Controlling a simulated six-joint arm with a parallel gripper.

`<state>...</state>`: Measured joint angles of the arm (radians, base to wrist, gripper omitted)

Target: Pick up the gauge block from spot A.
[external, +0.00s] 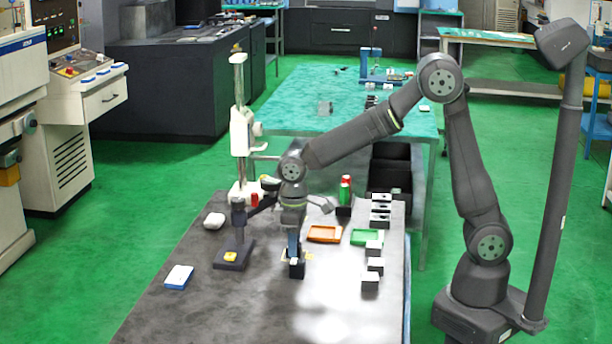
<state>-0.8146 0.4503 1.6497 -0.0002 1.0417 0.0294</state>
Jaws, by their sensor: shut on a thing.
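My gripper (296,262) points straight down over the dark bench, left of the orange tray. It is shut on a small dark block at its tips, which I take to be the gauge block (297,271). The fingers hide most of the block. At this size I cannot tell whether it touches the bench or hangs just above it. A little yellow shows beside the fingertips; I cannot read any mark for spot A.
A dial stand (238,190) with a dark base (233,256) stands close on the left. An orange tray (324,234), a green tray (365,237) and several grey blocks (374,265) lie right. A blue-and-white box (178,277) lies front left. The bench front is clear.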

